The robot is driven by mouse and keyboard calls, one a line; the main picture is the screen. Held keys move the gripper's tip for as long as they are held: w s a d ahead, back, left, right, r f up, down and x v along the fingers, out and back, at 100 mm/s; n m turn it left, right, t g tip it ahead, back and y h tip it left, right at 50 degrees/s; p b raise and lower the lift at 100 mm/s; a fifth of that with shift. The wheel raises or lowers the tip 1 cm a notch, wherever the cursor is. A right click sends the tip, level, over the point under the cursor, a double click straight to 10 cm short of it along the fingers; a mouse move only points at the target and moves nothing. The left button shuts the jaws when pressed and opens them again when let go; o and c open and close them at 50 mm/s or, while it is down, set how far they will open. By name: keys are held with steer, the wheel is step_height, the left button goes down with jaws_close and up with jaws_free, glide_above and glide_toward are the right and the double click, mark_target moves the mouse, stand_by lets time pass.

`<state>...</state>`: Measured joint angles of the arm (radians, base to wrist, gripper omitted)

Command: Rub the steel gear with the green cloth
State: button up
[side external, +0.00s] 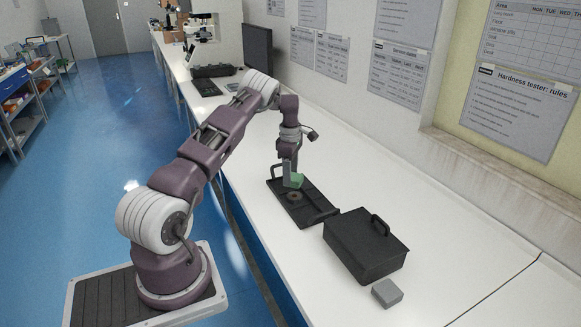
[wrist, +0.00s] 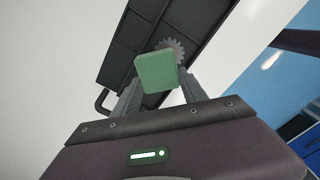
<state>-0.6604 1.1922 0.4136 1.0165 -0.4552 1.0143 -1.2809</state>
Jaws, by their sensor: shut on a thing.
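The green cloth (wrist: 156,72) is a small folded block between my gripper's fingers (wrist: 158,92) in the wrist view. My gripper (side external: 291,178) is shut on the cloth (side external: 295,180) in the side view, just above the tray. The steel gear (wrist: 173,47) is toothed and grey. It lies in the black tray (wrist: 205,18), partly hidden behind the cloth in the wrist view. In the side view the gear (side external: 294,196) is a brownish disc with a hole, just below the cloth. I cannot tell whether the cloth touches the gear.
The black tray (side external: 318,207) has a handle at each end. A black lidded box (side external: 362,248) and a small grey block (side external: 387,292) stand in front of it. A monitor (side external: 258,48) and keyboard (side external: 206,87) are farther back. The white bench (side external: 440,225) is clear on the right.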

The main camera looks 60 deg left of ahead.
mark_target(295, 181)
step_height(295, 181, down, 2)
steer(key=shift+f, duration=0.25)
steer(key=shift+d+f, duration=0.15)
steer(key=shift+f, duration=0.15)
steer(key=shift+d+f, duration=0.1)
steer(key=shift+d, duration=1.45)
steer(key=shift+a, duration=1.65)
steer(key=shift+a+r, duration=0.1)
steer(key=shift+r, duration=3.9)
